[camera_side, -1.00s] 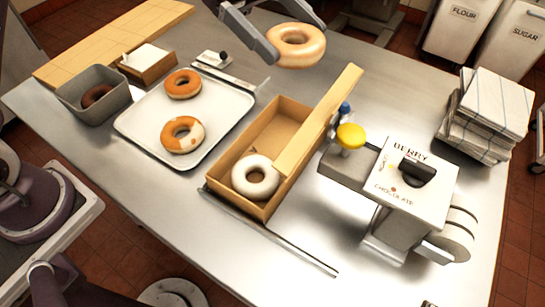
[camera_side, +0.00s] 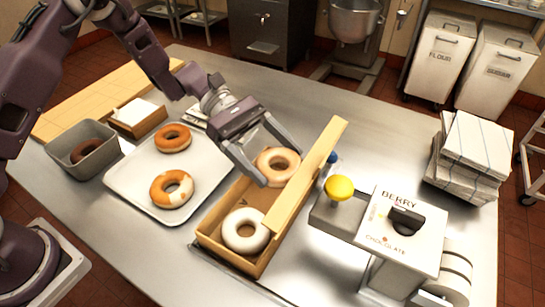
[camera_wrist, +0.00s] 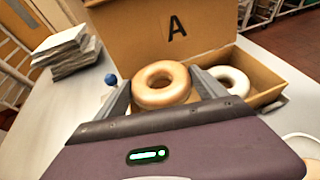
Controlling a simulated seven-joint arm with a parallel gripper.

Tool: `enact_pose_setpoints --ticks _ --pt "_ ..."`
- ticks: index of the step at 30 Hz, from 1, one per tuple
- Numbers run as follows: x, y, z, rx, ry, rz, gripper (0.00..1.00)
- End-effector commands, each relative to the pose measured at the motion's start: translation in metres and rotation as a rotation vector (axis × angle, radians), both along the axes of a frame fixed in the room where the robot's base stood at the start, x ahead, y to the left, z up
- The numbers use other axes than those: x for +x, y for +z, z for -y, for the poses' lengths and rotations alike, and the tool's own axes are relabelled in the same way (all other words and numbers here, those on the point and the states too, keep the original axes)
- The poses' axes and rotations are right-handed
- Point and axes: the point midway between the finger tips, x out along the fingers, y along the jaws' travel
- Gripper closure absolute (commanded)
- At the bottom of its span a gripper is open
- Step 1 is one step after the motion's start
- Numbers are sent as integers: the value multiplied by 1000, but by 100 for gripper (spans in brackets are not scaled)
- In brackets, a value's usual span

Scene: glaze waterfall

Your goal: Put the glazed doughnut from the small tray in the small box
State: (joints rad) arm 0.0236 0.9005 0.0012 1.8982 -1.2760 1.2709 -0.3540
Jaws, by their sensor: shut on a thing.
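My gripper (camera_side: 280,170) is shut on a light golden glazed doughnut (camera_side: 278,181), with one finger on each side. The same doughnut (camera_wrist: 163,98) shows between the fingers in the wrist view. It is at the far part of the open cardboard box (camera_side: 213,241). I cannot tell whether it touches the box floor. A white doughnut (camera_side: 245,245) lies in the near end of the box, and also shows in the wrist view (camera_wrist: 243,82). The box's raised lid (camera_wrist: 125,35) bears a letter A. A pale metal tray (camera_side: 133,192) holds two orange-brown doughnuts, one with white patches (camera_side: 172,202).
A grey bin (camera_side: 62,150) with a dark doughnut stands left of the tray. A glaze machine (camera_side: 385,225) with a yellow knob (camera_side: 340,187) stands close right of the box. Folded cloths (camera_side: 470,155) are stacked at the right. The table behind the box is mostly clear.

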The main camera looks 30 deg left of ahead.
Motion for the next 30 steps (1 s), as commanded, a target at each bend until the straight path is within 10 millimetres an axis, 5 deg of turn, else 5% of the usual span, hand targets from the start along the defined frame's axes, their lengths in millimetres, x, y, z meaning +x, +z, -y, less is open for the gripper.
enact_pose_setpoints --ticks 18,19,21,30 --pt "0 -11 0 0 -1 2 59" --pt "0 -11 0 0 0 1 15" --pt "0 -11 0 0 0 1 1" --pt "0 -4 0 0 0 3 0"
